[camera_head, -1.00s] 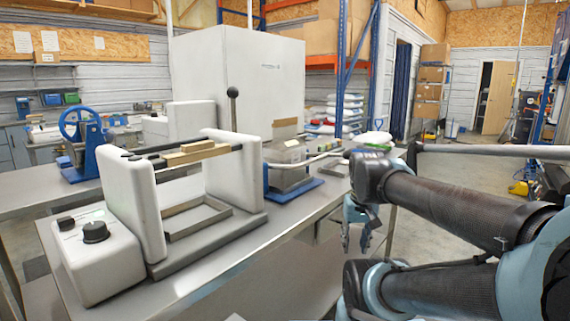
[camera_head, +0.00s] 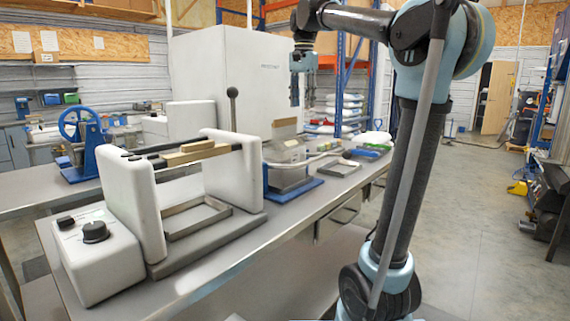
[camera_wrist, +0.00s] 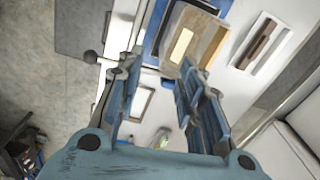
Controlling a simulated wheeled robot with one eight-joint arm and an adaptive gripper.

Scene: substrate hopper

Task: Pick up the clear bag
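My gripper (camera_head: 299,88) hangs pointing down, high above the bench behind the hopper device. In the wrist view my gripper (camera_wrist: 160,72) has its blue fingers spread with nothing between them. The hopper device (camera_head: 288,158) with a blue base stands on the bench and has a pale, partly see-through top. It also shows in the wrist view (camera_wrist: 200,38), above and between the fingertips, well below them. I cannot make out a clear bag for certain in either view.
A large white-walled machine (camera_head: 228,170) with wooden blocks on its bars fills the left bench. A lever with a dark knob (camera_head: 232,92) stands up behind it. Small green items (camera_head: 378,148) lie at the bench's far right.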

